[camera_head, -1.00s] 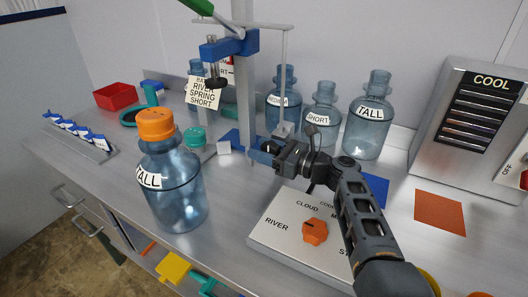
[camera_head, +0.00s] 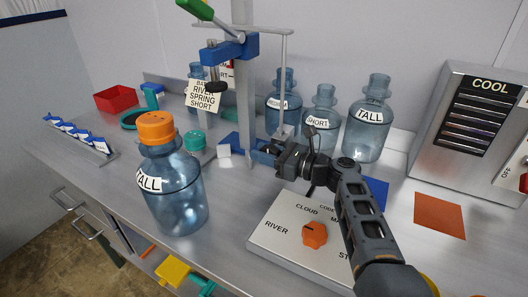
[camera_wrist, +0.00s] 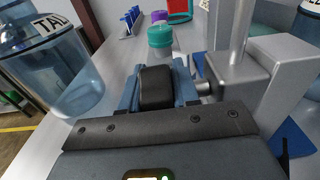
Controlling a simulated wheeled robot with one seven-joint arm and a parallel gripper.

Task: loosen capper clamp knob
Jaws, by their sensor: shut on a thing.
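The capper is a grey post (camera_head: 243,110) with a blue head (camera_head: 222,51), a green lever (camera_head: 195,9) and a blue base (camera_head: 232,141). In the wrist view, the black clamp knob (camera_wrist: 157,88) sits between my gripper's two blue fingers, in front of a grey block (camera_wrist: 236,80) at the foot of the post. My gripper (camera_head: 264,155) is shut on the knob low beside the post. In the head view the gripper mostly hides the knob. How far the knob is turned cannot be told.
A tall jug with an orange cap (camera_head: 155,128) stands left of the capper. Several uncapped jugs, one a tall jug (camera_head: 369,120), stand behind my gripper. A selector panel with an orange knob (camera_head: 314,235) lies in front. A cooler box (camera_head: 470,130) stands at right.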

